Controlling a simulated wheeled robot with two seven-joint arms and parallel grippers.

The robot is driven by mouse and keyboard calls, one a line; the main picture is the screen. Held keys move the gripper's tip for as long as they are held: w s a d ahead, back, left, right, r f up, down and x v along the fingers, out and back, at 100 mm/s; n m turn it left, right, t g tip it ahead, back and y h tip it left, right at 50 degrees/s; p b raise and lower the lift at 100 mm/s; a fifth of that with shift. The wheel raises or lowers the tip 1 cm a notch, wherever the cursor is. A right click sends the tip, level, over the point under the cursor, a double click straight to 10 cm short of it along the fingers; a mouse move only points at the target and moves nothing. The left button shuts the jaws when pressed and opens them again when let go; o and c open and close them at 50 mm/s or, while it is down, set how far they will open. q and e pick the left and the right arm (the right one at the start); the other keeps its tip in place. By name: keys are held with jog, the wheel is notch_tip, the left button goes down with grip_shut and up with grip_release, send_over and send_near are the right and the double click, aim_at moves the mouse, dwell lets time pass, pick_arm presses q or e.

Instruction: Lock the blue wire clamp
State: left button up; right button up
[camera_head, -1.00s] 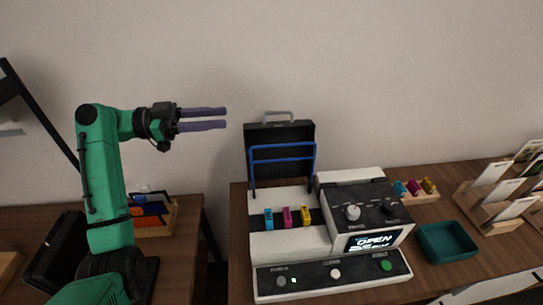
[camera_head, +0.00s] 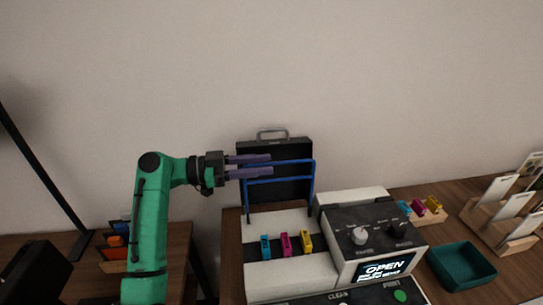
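The blue wire clamp (camera_head: 314,190) is a bent blue wire frame standing raised at the back of the white and black machine (camera_head: 290,272). Behind it stands a dark panel (camera_head: 275,146) with a grey handle on top. My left gripper (camera_head: 271,165) has two purple fingers with a gap between them, pointing right. They overlap the upper left part of the clamp in the picture and look empty. I cannot tell whether they touch the wire. My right gripper is not in view.
Cyan, magenta and yellow pieces (camera_head: 286,244) sit on the machine, beside a knob box with an "OPEN" screen (camera_head: 383,269). A teal tray (camera_head: 462,268), a small wooden holder (camera_head: 432,217) and a card rack (camera_head: 498,226) stand to the right.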

pick_arm(q)
jog(key=shift+w+d, duration=0.15)
jog(key=shift+d, duration=0.55)
jog(key=shift+w+d, duration=0.15)
jog(key=shift+d, duration=0.5)
grip_shut()
dwell(0.3)
